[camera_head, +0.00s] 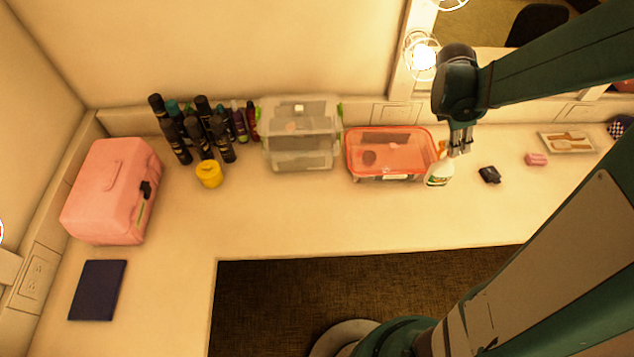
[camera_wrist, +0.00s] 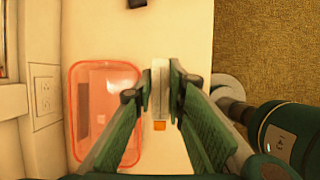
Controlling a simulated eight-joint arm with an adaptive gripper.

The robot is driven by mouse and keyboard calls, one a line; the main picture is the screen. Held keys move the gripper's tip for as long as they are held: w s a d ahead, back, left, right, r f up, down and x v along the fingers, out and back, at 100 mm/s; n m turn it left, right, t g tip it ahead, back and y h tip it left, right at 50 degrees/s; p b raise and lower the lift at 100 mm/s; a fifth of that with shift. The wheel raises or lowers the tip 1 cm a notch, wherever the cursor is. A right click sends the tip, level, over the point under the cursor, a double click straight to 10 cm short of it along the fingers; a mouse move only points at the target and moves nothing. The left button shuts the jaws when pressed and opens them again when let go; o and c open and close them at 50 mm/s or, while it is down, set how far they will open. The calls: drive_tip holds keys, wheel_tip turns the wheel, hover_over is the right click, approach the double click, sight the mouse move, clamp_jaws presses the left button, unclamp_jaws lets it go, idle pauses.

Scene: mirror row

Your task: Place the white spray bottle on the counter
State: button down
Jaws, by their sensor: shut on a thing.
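The white spray bottle (camera_head: 439,174), with a green label and orange nozzle, is upright or nearly so at the right end of the red-lidded box in the head view. My gripper (camera_head: 459,150) is shut on its upper part. In the wrist view the bottle (camera_wrist: 160,98) lies between my gripper's fingertips (camera_wrist: 161,85), with its orange nozzle towards me. The fingers partly hide it. The counter (camera_head: 300,215) is beneath it. I cannot tell whether the bottle's base touches the counter.
The red-lidded box (camera_head: 391,152) is close beside the bottle; it also shows in the wrist view (camera_wrist: 84,150). A small black object (camera_head: 489,174) and a pink block (camera_head: 536,159) lie to the right. A clear drawer box (camera_head: 302,150) stands further left. The front counter strip is clear.

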drive_tip(key=w+a+n+p, duration=0.1)
drive_tip(key=w+a, duration=0.3)
drive_tip(key=a, duration=0.8)
drive_tip(key=w+a+n+p, duration=0.1)
drive_tip(key=w+a, duration=0.2)
drive_tip(key=a, duration=0.8)
drive_tip(key=s+a+n+t+p, duration=0.1)
drive_tip(key=s+a+p, duration=0.1)
drive_tip(key=a, duration=2.1)
drive_tip(key=shift+a+r+n, duration=0.15)
drive_tip(key=shift+r+n, duration=0.05)
drive_tip(key=shift+n, duration=0.1)
drive_tip(key=shift+f, duration=0.15)
drive_tip(key=shift+f+p, duration=0.4)
drive_tip(key=shift+f, duration=2.4)
drive_tip(key=shift+f, duration=2.2)
